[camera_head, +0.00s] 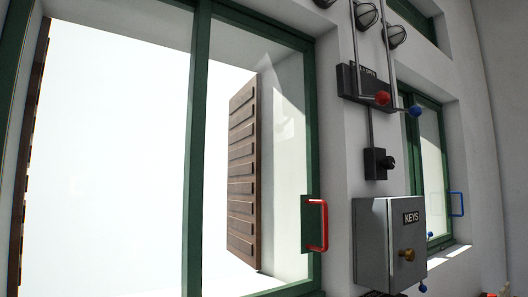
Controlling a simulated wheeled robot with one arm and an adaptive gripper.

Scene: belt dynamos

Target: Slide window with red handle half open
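The window with the red handle fills the left and middle of the head view. Its green frame (196,150) has a tall upright bar between two panes. The red handle (324,226) is a D-shaped upright pull on a dark green plate at the right edge of the right pane. That edge lies close to the right side of the wall opening, and I see no clear gap there. A brown slatted shutter (243,175) shows through the right pane. My gripper is not in view.
A grey KEYS box (385,245) with a brass knob juts from the wall right of the red handle. Above it are a black switch (376,164) and a lever panel (352,82) with red and blue knobs. A second green window with a blue handle (456,204) is farther right.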

